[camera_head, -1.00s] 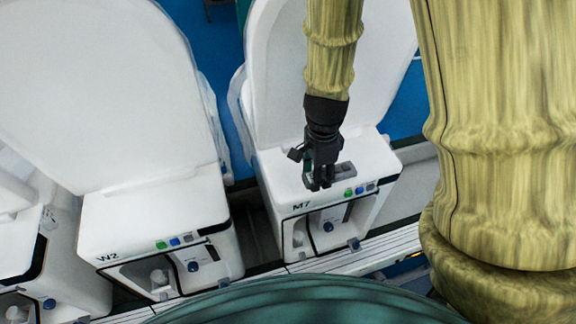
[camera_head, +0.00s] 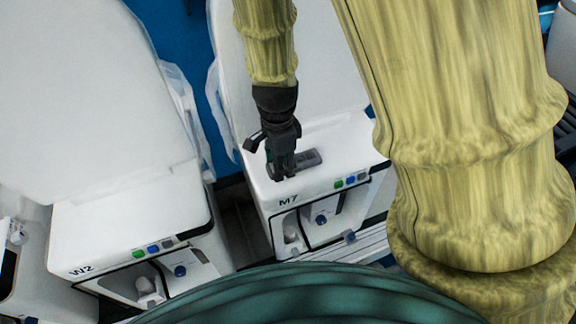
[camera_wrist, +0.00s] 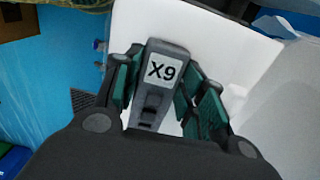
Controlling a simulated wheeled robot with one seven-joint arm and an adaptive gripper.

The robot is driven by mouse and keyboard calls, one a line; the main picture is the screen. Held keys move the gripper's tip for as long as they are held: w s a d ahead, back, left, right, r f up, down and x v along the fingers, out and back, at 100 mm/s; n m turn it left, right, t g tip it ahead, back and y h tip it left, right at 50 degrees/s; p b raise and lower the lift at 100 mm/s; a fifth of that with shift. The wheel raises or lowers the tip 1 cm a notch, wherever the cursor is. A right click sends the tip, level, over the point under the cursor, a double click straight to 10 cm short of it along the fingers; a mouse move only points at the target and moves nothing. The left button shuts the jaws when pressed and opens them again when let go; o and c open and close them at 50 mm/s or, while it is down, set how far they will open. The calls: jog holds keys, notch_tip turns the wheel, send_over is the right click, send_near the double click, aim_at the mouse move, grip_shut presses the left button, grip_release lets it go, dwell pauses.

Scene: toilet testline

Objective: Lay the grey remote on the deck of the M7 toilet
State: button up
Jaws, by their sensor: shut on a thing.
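The grey remote (camera_head: 308,159) is at the deck of the M7 toilet (camera_head: 336,140), behind the coloured buttons. In the wrist view the remote (camera_wrist: 160,84) carries a white label reading X9 and sits between the green-padded fingers. My gripper (camera_head: 284,172) is shut on one end of the remote, and its fingers (camera_wrist: 158,100) show on both sides of it. The remote looks about flat, with its free end pointing right in the head view. Whether its underside touches the deck I cannot tell. The fingers hide its left end.
The raised white lid of M7 (camera_head: 330,70) stands behind the deck. The W2 toilet (camera_head: 130,215) is to the left, with a dark gap between the two. Green, blue and grey buttons (camera_head: 350,181) line M7's front edge. My arm blocks the right side.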

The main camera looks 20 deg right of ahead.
jog(key=shift+s+a+f, duration=0.1)
jog(key=shift+s+a, duration=0.05)
jog(key=shift+a, duration=0.1)
jog(key=shift+d+f, duration=0.25)
jog(key=shift+d, duration=0.1)
jog(key=o, duration=1.1)
jog(key=shift+c, duration=0.2)
jog(key=shift+a+r, duration=0.1)
jog(key=shift+a, duration=0.1)
jog(key=shift+d+r+p, duration=0.1)
jog(key=shift+r+p, duration=0.45)
jog(key=shift+r, duration=0.05)
notch_tip(320, 180, up, 8)
jog(key=p, duration=0.7)
jog(key=shift+r, duration=1.45)
